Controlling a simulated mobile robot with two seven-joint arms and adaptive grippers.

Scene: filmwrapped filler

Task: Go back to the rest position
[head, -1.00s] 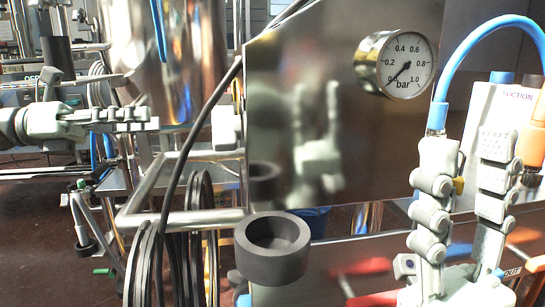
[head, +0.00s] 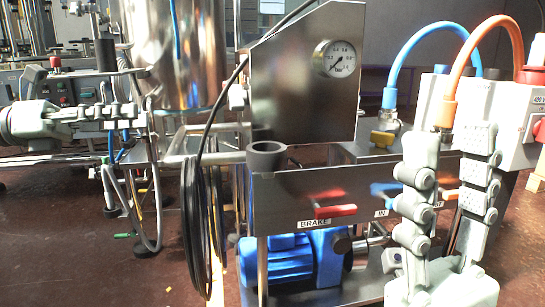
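My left gripper (head: 138,115) comes in from the left edge, pointing right, with its fingers seen nearly edge-on. I cannot tell whether it is open. My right gripper (head: 450,140) points up at the lower right. Its two fingers stand apart with nothing held between them, so it is open. The steel machine with a pressure gauge (head: 338,58) stands beyond and between the grippers. Part of its right side is hidden behind the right gripper.
The machine carries a red BRAKE handle (head: 335,210), a blue motor (head: 290,260) and a dark cup (head: 266,156). Black cables (head: 193,220) hang on its left. Blue (head: 440,38) and orange (head: 459,70) hoses arch behind the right gripper. Brown floor (head: 60,235) lies open at lower left.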

